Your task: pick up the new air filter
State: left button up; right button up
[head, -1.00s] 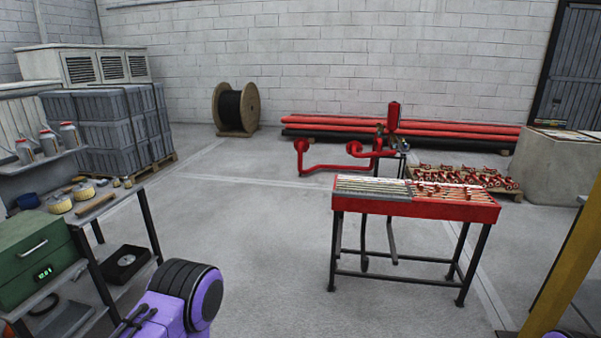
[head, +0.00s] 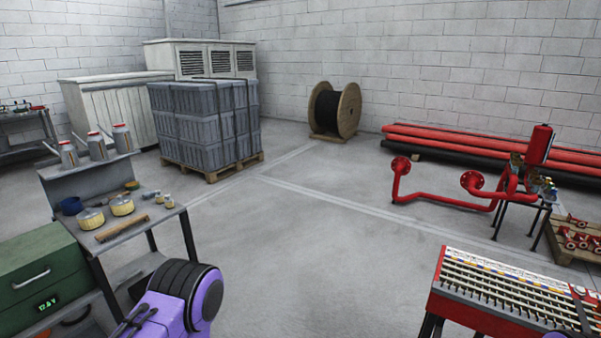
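Two short round yellowish pleated pieces that look like air filters stand on the grey workbench (head: 172,214) at the left. One filter (head: 91,218) is nearer the green box, and the other filter (head: 122,205) is just behind it to the right. I cannot tell from here which is the new one. Neither of my grippers is in view. A purple and black part of my arm shows at the bottom, right of the bench.
A green box (head: 40,270), a dark blue cup (head: 71,205), a wooden-handled tool (head: 122,229) and several metal cans (head: 96,146) are around the bench. A red rack table (head: 500,300) stands at lower right. The middle floor is clear.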

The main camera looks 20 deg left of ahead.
aim_at(89, 219)
jog(key=u, duration=0.6)
jog(key=i, duration=0.95)
jog(key=u, duration=0.95)
